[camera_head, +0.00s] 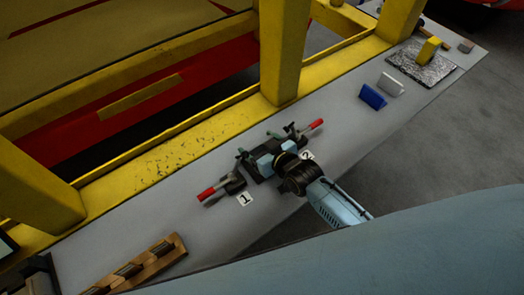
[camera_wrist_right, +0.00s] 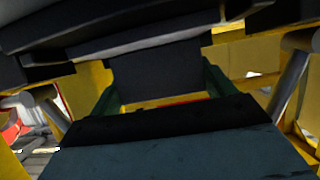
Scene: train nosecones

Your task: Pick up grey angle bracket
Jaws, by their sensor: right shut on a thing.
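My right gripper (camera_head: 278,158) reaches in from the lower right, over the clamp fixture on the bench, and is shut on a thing. A blue-grey piece, seemingly the grey angle bracket (camera_head: 265,162), shows at its fingers in the fixture; the gripper partly hides it. In the right wrist view, dark gripper parts fill the top and a blue-grey flat surface (camera_wrist_right: 180,155) fills the bottom. I cannot tell whether the piece touches the fixture. My left gripper is not in view.
Red-handled clamps (camera_head: 207,194) (camera_head: 316,124) flank the fixture, with number labels 1 (camera_head: 244,199) and 2 (camera_head: 307,156). Blue (camera_head: 373,96) and white (camera_head: 392,84) blocks stand farther right. A wooden rack (camera_head: 140,265) lies front left. Yellow posts (camera_head: 284,50) border the bench's back.

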